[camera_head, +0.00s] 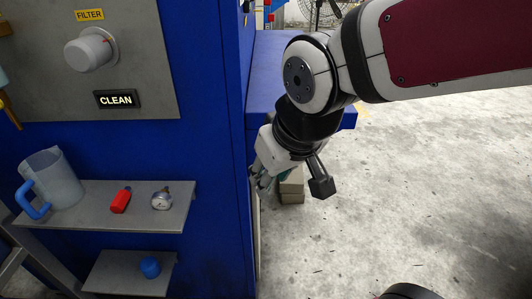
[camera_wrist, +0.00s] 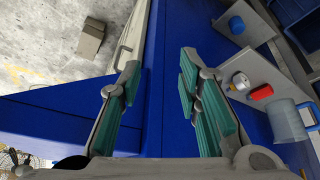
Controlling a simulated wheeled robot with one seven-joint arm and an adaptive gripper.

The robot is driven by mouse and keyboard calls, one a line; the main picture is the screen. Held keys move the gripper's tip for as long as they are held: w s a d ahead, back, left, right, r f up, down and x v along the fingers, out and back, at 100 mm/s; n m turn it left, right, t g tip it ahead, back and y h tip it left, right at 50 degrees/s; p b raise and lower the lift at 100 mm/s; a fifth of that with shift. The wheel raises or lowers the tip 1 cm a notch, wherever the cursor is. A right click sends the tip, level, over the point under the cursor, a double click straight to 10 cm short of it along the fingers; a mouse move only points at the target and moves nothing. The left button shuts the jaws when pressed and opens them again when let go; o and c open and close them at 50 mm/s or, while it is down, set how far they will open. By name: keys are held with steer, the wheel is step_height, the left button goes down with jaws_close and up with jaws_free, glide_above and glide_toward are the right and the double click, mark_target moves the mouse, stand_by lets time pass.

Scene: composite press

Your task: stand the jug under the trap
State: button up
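The jug (camera_head: 58,180) is clear grey with a blue handle on its left. It stands upright on the left end of a grey shelf (camera_head: 100,222) on the blue press front. In the wrist view the jug (camera_wrist: 286,122) is at the lower right. My gripper (camera_head: 262,182) is right of the shelf, beside the press corner and well apart from the jug. In the wrist view my gripper (camera_wrist: 159,66) has its green-padded fingers spread, with nothing between them. I cannot pick out the trap; a grey cylinder (camera_head: 90,50) sits under a FILTER label.
A red object (camera_head: 121,200) and a round gauge (camera_head: 161,200) lie on the jug's shelf. A lower shelf (camera_head: 125,277) holds a blue cap (camera_head: 150,267). A tan block (camera_head: 291,188) stands on the floor behind my gripper. The concrete floor at right is mostly clear.

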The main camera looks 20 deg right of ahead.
steer(key=s+d+m+g, duration=0.1)
steer(key=s+g, duration=0.1)
steer(key=s, duration=0.6)
steer(key=s+d+r+g, duration=0.1)
steer(key=s+d+g, duration=0.1)
steer(key=s, duration=0.7)
steer(key=shift+r+m+h, duration=0.25)
steer(key=shift+m+h, duration=0.05)
steer(key=shift+m, duration=0.1)
steer(key=shift+d, duration=0.1)
step_height(320, 180, up, 19)
steer(key=t+p, duration=0.3)
steer(key=p, duration=1.4)
steer(key=shift+r+p, duration=0.2)
steer(key=shift+p, duration=0.15)
